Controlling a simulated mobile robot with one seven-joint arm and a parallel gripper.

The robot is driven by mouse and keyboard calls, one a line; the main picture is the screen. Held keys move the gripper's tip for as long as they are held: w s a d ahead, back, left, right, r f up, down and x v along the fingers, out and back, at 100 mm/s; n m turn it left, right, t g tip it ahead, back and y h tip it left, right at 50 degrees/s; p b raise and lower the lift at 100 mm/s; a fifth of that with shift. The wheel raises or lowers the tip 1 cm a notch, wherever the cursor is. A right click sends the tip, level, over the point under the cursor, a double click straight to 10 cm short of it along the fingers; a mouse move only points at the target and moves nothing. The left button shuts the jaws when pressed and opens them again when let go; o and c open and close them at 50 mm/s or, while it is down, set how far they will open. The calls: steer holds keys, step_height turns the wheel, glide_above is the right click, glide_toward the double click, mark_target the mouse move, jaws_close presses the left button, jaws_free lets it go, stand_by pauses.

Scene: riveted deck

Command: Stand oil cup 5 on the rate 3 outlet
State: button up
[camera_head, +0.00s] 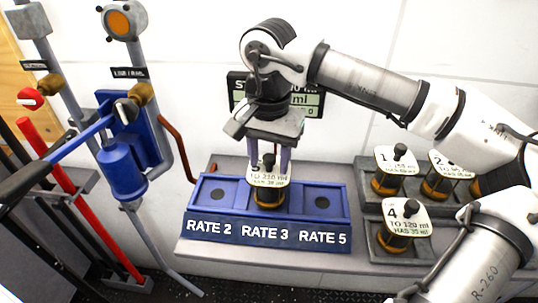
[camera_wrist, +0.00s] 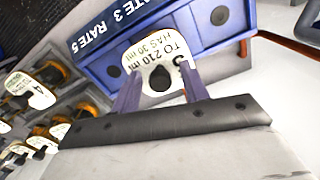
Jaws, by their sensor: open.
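Oil cup 5 (camera_head: 268,196), with a cream label reading "TO 210 ml, HAS 30 ml", a black knob and an amber body, stands upright in the middle bay of the blue outlet block (camera_head: 192,212), behind the words RATE 3. In the wrist view its label (camera_wrist: 153,52) shows part of a 5. My gripper (camera_head: 269,160) is right above the cup, open, with one finger on each side of the knob. In the wrist view the fingers (camera_wrist: 160,88) are apart, with the knob between them. The cup's base and the rate 3 hole are hidden.
The rate 2 (camera_head: 217,195) and rate 5 (camera_head: 321,201) outlets are empty. Cups 1 (camera_head: 394,160), 2 (camera_head: 440,165) and 4 (camera_head: 405,215) stand in a dark rack at right. A blue pump (camera_head: 123,170) with a lever and pipes stands at left. A display (camera_head: 306,103) is behind my gripper.

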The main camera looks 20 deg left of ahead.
step_height(320, 180, up, 12)
steer(key=b, duration=0.1)
steer(key=shift+r, duration=0.1)
stand_by(0.4)
